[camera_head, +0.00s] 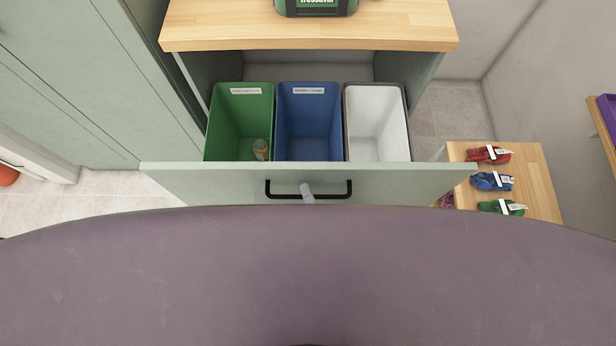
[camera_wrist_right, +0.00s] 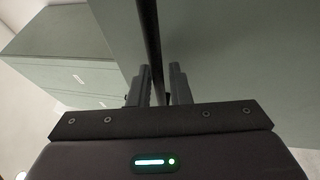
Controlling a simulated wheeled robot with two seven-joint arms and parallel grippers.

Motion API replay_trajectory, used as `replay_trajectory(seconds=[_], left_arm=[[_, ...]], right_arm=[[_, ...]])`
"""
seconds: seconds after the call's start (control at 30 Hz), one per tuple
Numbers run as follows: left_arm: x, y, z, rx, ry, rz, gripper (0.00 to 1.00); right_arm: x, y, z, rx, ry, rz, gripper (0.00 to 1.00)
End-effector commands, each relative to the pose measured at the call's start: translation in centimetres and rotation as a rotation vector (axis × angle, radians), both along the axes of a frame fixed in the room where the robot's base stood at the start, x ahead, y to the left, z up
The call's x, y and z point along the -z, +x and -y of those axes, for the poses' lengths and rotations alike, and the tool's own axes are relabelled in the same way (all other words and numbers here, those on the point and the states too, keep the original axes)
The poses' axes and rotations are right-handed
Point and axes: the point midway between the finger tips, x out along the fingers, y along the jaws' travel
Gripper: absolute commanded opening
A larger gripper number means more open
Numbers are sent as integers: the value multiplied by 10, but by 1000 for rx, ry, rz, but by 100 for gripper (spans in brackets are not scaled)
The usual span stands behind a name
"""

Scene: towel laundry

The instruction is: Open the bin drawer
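The bin drawer (camera_head: 225,180) stands pulled out under the wooden counter, its pale green front facing me. Inside are a green bin (camera_head: 224,120), a blue bin (camera_head: 308,118) and a white bin (camera_head: 376,122). The black bar handle (camera_head: 275,190) is on the drawer front. My right gripper (camera_head: 307,190) is at the middle of the handle, mostly hidden by my own body. In the right wrist view its fingers (camera_wrist_right: 159,85) are closed around the handle bar (camera_wrist_right: 149,30), beside the drawer front (camera_wrist_right: 240,55). My left gripper is not in view.
A small can (camera_head: 261,149) lies in the green bin. The wooden counter (camera_head: 230,25) carries a green container (camera_head: 316,5). A low wooden table (camera_head: 541,185) with red, blue and green bundles stands close to the drawer's right end. Tiled floor is free at left.

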Motion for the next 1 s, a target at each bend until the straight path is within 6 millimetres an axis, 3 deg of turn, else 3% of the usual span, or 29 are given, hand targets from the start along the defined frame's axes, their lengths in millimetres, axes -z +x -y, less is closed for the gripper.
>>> replay_trajectory(seconds=[0.1, 0.43, 0.8, 1.0], left_arm=[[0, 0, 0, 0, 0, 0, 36], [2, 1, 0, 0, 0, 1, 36], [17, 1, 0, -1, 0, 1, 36], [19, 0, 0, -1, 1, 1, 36]], right_arm=[[0, 0, 0, 0, 0, 1, 31], [1, -4, 2, 0, 0, 1, 31], [13, -57, 24, 0, 0, -2, 31], [14, -70, 30, 1, 1, 1, 31]])
